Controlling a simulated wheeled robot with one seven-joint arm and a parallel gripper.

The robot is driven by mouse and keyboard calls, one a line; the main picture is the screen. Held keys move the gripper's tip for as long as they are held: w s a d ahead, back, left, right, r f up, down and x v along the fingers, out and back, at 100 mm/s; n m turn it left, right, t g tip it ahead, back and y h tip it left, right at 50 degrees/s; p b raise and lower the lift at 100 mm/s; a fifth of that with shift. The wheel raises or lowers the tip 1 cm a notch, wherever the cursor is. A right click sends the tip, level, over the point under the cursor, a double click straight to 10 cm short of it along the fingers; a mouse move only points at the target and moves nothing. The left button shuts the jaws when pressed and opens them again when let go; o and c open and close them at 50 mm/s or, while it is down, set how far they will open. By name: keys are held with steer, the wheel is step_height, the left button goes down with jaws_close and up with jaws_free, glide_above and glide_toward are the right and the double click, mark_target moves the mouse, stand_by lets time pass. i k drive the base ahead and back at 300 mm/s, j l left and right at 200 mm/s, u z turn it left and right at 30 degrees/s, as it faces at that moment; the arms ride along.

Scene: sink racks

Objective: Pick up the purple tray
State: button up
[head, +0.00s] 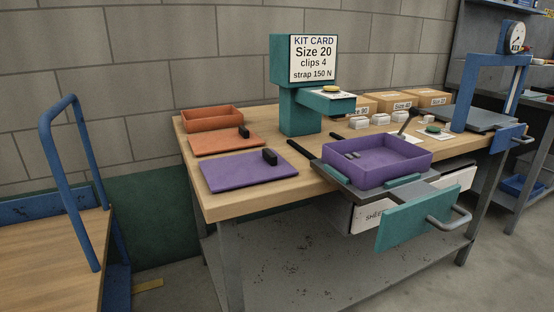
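The purple tray (420,163) is an open, shallow rectangular box. It sits upright on a grey fixture plate (415,190) at the bench's front edge, with teal blocks (372,194) along its near side. A few small grey pieces (352,155) lie inside it near the left wall. A flat purple lid (235,175) with a black grip lies apart on the bench to the left. My gripper is not in view.
An orange tray (212,119) and orange lid (222,145) lie at the bench's back left. A teal stand (299,112) with a kit card rises behind the tray. A teal drawer front (400,230) juts out below. A dark lever (408,122) stands behind the tray.

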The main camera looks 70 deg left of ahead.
mark_target(369, 162)
steer(key=u, duration=2.1)
